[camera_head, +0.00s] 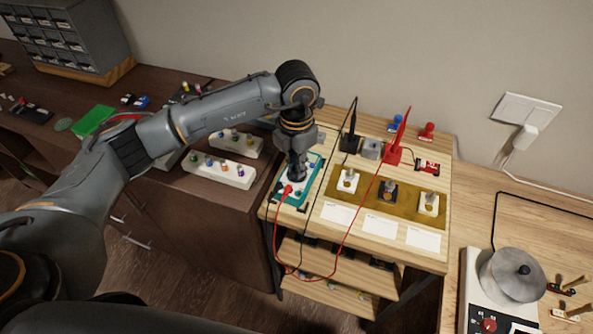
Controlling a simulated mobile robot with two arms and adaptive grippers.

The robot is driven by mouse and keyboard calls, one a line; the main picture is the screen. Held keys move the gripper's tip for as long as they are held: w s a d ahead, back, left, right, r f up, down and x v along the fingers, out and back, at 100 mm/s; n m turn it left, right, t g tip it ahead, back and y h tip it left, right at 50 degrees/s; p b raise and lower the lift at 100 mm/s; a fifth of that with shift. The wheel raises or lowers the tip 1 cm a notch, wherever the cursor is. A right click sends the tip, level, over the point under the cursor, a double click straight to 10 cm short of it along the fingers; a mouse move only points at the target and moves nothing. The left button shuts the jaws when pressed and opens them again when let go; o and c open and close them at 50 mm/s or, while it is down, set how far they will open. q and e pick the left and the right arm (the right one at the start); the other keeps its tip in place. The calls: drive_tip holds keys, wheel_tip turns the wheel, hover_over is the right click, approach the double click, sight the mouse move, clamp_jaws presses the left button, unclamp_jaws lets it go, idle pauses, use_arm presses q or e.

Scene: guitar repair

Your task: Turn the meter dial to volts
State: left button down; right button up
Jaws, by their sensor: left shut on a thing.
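The meter (312,171) is a teal-edged box with a pale face, lying at the left side of the small light-wood table. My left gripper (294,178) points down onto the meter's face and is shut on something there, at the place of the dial. The gripper hides the dial, so its setting cannot be read. A red lead and a black lead run from plugs at the meter's near end. The red probe (398,140) and the black probe (351,128) stand upright at the back of the table. My right gripper is not in view.
A brown mat (408,207) with several small switch-like parts and white cards in front lies right of the meter. The red lead crosses it. White blocks (219,168) with coloured knobs sit on the dark bench at left. A metal pot (512,274) stands at right.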

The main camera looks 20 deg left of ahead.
use_arm(q)
drive_tip(key=shift+m+b, duration=0.4)
drive_tip(key=shift+m, duration=0.1)
drive_tip(key=c, duration=1.4)
unclamp_jaws()
drive_tip(key=shift+r, duration=0.1)
wheel_tip(320, 180, up, 12)
